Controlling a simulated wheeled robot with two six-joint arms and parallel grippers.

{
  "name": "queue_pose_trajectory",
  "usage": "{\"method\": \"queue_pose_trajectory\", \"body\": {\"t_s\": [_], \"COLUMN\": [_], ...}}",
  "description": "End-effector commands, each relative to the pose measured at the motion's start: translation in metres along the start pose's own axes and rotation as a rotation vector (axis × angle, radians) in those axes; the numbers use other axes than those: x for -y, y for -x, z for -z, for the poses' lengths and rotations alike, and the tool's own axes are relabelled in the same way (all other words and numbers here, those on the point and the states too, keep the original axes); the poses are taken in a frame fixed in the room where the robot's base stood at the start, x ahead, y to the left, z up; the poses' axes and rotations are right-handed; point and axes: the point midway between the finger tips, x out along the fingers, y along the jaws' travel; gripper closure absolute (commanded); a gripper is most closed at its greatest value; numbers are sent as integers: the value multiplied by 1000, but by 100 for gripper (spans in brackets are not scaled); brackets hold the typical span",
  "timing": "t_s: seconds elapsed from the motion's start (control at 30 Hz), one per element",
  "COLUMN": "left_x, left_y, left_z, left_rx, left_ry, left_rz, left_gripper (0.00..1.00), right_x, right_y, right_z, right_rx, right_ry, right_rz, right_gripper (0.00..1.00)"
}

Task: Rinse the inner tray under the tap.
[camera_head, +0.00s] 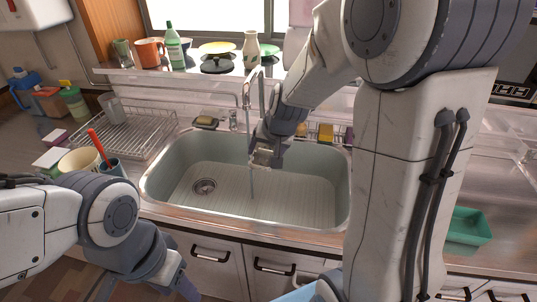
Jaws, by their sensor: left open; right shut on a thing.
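A teal tray (468,228), which may be the inner tray, rests on the counter at the right, partly hidden behind my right arm. The tap (245,98) rises behind the sink, its curved spout reaching down towards my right gripper. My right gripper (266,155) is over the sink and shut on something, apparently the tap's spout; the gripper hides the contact. A thin grey streak like running water falls beside it into the sink (305,200). My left gripper (184,288) is open and low in front of the cabinets, its fingertips barely showing.
A wire dish rack (135,135) stands left of the sink. A cream bowl (80,161) and a blue cup (112,168) with a red-handled tool are near my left arm. Bottles, cups and plates line the shelf (150,73) behind. The sink's basin looks empty.

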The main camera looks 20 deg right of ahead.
Motion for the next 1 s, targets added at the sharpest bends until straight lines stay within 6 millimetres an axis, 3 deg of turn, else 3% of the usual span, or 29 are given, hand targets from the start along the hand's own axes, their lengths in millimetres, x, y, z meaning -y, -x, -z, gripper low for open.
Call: {"method": "queue_pose_trajectory", "body": {"t_s": [1.0], "left_x": [-2], "left_y": [33], "left_z": [2], "left_rx": [0], "left_ry": [0], "left_rz": [0], "left_gripper": [48], "right_x": [42], "right_y": [-65], "right_z": [67], "right_rx": [1], "right_ry": [1], "right_rz": [-1], "right_gripper": [79]}}
